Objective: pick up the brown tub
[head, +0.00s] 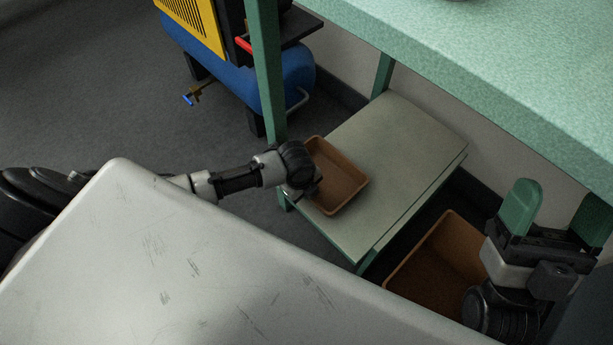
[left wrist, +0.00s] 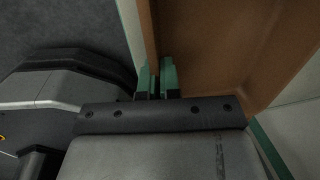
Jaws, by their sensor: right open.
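A small brown tub (head: 343,178) sits upright on the low shelf under the green bench in the head view. My left gripper (head: 305,188) is at its left wall; its fingertips are largely hidden there by the wrist. In the left wrist view the green fingers (left wrist: 156,82) stand close together with the wall of the brown tub (left wrist: 225,45) between them, shut on it. My right gripper (head: 556,222) is open and empty at the lower right, its green fingers wide apart.
A larger brown bin (head: 437,250) stands low at the right, partly behind my right gripper. The low shelf (head: 400,135) is clear beside the tub. A green bench leg (head: 266,70) rises close by the tub. A blue tank (head: 235,75) stands behind; the green benchtop (head: 500,65) overhangs.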

